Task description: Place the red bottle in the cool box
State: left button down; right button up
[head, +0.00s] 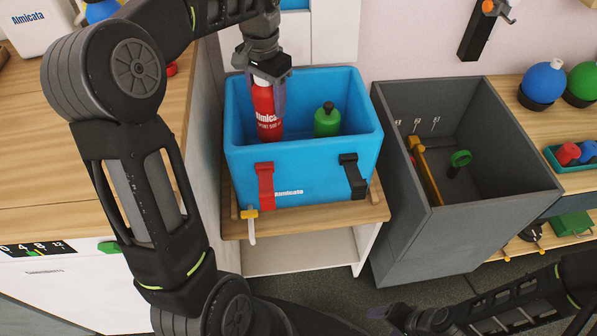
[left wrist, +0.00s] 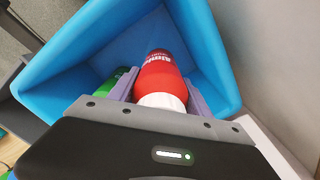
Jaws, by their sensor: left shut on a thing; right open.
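The red bottle (head: 268,112) is upright inside the blue cool box (head: 303,165), toward its left side. My left gripper (head: 268,80) is above the box and shut on the top part of the bottle. In the left wrist view the red bottle (left wrist: 162,75) sits between the two gripper fingers (left wrist: 158,92), with the blue box walls (left wrist: 70,65) around it. I cannot tell whether the bottle's base touches the box floor. My right gripper (head: 388,312) is low at the bottom right, open and empty.
A green bottle (head: 327,120) stands in the cool box to the right of the red one. The box rests on a wooden stand (head: 350,213). A grey bin (head: 430,235) stands close on the right, and a wooden counter (head: 30,175) lies on the left.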

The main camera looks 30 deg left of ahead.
aim_at(271, 135)
pick_arm(q)
jog(key=shift+f, duration=0.75)
pick_arm(e)
jog(key=shift+f, duration=0.5)
pick_arm(q)
jog(key=shift+f, duration=0.1)
jog(key=shift+f+b, duration=0.55)
jog(key=shift+f, duration=1.85)
pick_arm(e)
jog(key=shift+f, duration=0.5)
pick_arm(q)
jog(key=shift+f+b, duration=0.5)
jog(key=shift+f, duration=2)
pick_arm(e)
jog(key=shift+f, duration=0.45)
pick_arm(q)
jog(key=shift+f, duration=0.15)
jog(key=shift+c, duration=2.3)
grip_release()
